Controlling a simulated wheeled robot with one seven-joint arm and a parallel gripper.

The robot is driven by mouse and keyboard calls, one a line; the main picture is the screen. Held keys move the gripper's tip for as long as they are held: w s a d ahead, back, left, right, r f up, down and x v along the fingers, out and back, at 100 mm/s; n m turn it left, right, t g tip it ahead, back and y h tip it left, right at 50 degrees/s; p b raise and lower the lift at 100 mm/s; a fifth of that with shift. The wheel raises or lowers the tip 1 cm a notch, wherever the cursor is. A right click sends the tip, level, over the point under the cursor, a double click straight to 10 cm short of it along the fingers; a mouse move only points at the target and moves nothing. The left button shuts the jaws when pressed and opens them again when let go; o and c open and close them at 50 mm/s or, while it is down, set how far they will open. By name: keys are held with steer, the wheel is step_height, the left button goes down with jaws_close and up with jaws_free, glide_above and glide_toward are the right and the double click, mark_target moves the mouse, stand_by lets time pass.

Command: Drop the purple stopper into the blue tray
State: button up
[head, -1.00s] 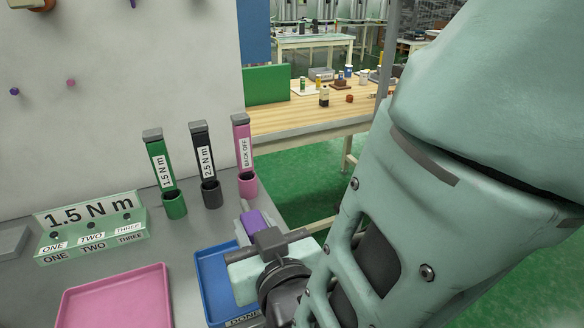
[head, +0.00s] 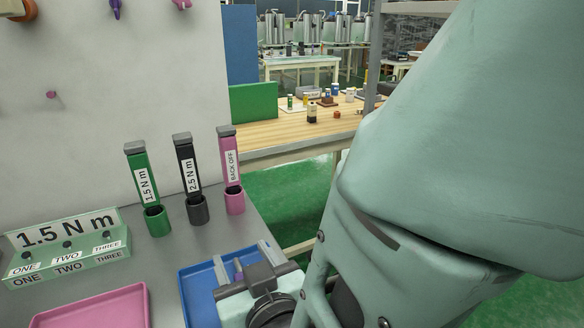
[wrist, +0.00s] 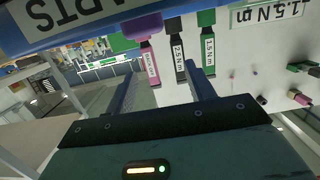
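The blue tray (head: 196,285) lies on the grey bench. Its right part is hidden by my gripper and arm. My gripper (head: 245,258) is over the tray with its two fingers spread apart. A small part of the purple stopper (head: 238,268) shows between the fingers, against the tray. I cannot tell whether it rests on the tray floor. In the wrist view my gripper (wrist: 162,85) is open with nothing held between the fingers. A purple piece (wrist: 142,25) shows beyond them near the top edge, probably the stopper.
Green (head: 147,190), black (head: 190,180) and pink (head: 231,172) columns stand in cups behind the tray. A label block (head: 70,250) and a pink tray (head: 95,308) are to the left. The panel wall rises behind.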

steer(key=shift+s, duration=0.1)
steer(key=v, duration=0.2)
steer(key=p+v, duration=0.1)
steer(key=v, duration=0.3)
steer(key=shift+s+d+r+p, duration=0.1)
steer(key=shift+r+p, duration=0.25)
steer(key=shift+p, duration=0.05)
steer(key=shift+s+d+f+p, duration=0.15)
steer(key=shift+s+p, duration=0.3)
steer(key=shift+p, duration=0.7)
steer(key=p+v, duration=1)
steer(key=p, duration=0.1)
steer(key=shift+f, duration=0.15)
steer(key=shift+s, duration=0.1)
steer(key=shift+d, duration=0.1)
